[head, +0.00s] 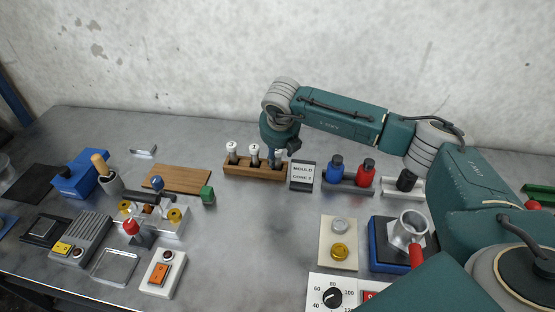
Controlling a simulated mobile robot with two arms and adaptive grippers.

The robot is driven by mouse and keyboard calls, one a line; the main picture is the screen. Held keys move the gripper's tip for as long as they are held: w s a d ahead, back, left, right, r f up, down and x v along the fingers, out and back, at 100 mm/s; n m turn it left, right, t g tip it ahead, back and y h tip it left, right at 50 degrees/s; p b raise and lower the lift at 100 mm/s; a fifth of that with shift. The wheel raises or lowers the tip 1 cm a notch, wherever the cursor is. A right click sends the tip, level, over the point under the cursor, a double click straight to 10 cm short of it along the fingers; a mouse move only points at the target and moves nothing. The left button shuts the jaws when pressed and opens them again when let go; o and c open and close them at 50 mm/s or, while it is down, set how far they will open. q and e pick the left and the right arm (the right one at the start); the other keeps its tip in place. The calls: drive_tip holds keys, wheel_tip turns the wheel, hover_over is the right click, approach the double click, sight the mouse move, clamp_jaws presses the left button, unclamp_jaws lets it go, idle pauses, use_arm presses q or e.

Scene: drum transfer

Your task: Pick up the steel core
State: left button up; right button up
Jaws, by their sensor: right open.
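A wooden rack (240,172) stands near the back wall and holds a row of upright pieces with pale tops, which look like the cores. Two of them, the left core (232,148) and the middle core (254,151), show clear of my arm. My right gripper (279,158) points down at the right end of the rack, over a third position. It is open, and its wrist hides most of what is there. I cannot tell whether its fingers touch a core. My left gripper is not in view.
A wooden board (178,178) lies to the left. A steel cup (408,228) is at front right. The middle table is clear.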

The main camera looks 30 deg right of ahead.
clamp_jaws()
drive_tip(key=shift+r, duration=0.1)
drive_tip(key=shift+r, duration=0.1)
